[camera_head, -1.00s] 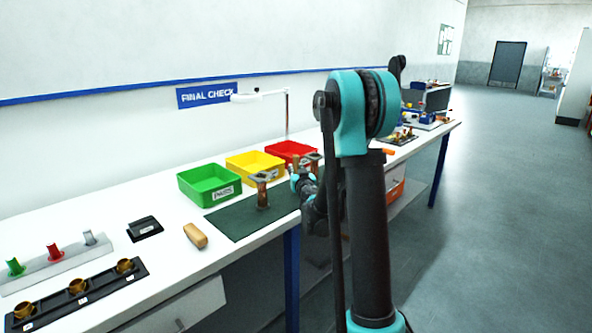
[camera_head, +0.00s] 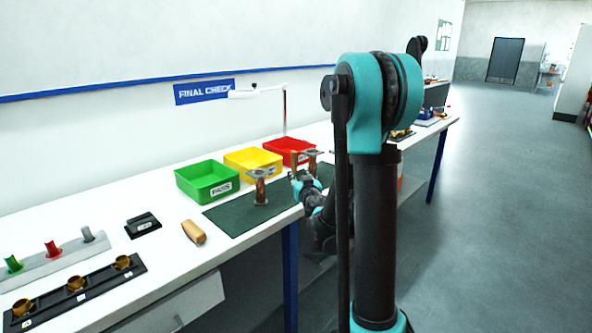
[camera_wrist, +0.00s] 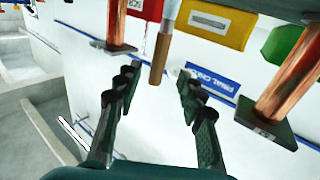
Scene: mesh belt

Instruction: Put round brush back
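Copper pipe pieces with flanges (camera_head: 261,188) stand on the mat close to my gripper. Green (camera_head: 190,188), yellow (camera_head: 238,172) and red (camera_head: 287,160) bins line the back. A wooden block (camera_head: 194,232) lies left of the mat. A lamp (camera_head: 284,110) rises behind.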

